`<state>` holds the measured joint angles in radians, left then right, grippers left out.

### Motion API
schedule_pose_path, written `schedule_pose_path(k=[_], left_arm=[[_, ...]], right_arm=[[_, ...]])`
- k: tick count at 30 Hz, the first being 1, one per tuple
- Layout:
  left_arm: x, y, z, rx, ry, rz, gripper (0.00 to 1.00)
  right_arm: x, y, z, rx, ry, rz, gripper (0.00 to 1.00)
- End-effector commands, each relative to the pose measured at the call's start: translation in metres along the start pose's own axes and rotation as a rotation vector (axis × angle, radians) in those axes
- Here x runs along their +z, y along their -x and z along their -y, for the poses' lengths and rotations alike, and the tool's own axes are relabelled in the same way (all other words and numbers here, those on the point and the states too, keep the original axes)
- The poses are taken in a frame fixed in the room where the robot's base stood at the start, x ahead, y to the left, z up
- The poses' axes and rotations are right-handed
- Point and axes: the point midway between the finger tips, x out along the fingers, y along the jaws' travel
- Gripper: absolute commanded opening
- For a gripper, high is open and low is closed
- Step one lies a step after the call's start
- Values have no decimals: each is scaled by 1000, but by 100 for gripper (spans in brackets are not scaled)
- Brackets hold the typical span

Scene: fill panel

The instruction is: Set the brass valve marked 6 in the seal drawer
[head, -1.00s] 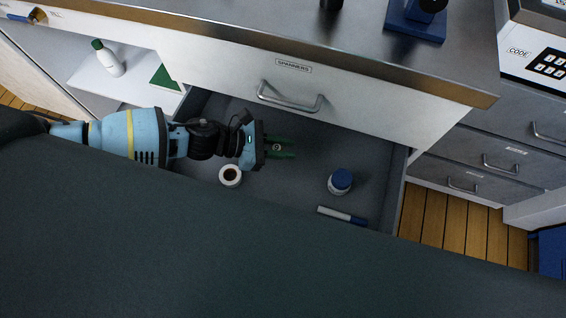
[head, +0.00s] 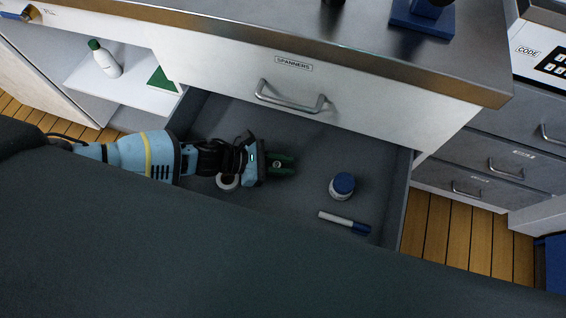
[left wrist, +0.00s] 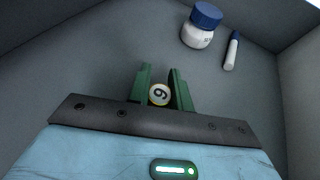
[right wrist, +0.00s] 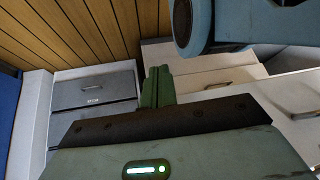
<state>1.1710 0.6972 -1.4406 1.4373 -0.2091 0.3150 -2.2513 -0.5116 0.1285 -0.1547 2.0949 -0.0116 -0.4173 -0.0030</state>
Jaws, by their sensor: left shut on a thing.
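The valve (left wrist: 159,94) shows as a small pale round end with a dark mark, a 6 or a 9 depending on which way up it is. My left gripper (head: 281,165) is shut on it, and its green fingers (left wrist: 161,88) stand either side of the valve. The gripper is inside an open grey drawer (head: 300,138), low over its floor; I cannot tell whether the valve touches the floor. The drawer's front and any label are hidden by my own body. My right gripper (right wrist: 158,86) is shut and empty, away from this drawer.
In the drawer are a blue-capped white jar (head: 342,186), a marker (head: 344,222) and a white ring (head: 228,182) partly behind my left arm. The closed drawer marked SPANNERS (head: 290,97) overhangs the back. Drawer floor is free between gripper and jar.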

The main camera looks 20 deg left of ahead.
Motion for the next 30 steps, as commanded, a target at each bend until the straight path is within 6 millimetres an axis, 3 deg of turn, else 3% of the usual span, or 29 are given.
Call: schedule_pose_path(k=[5,6,11,22,30], left_arm=[[-3,-1,0,0,0,0,0],[-4,-1,0,0,0,0,22],[-3,-1,0,0,-1,-1,42],[2,1,0,0,-1,0,42],[-1,45,-1,3,1,-3,42]], right_arm=[[2,-2,0,0,0,3,0],[2,-2,0,0,0,3,0],[2,-2,0,1,0,3,0],[-1,0,0,1,-2,0,0],[-4,3,1,1,-4,-4,0]])
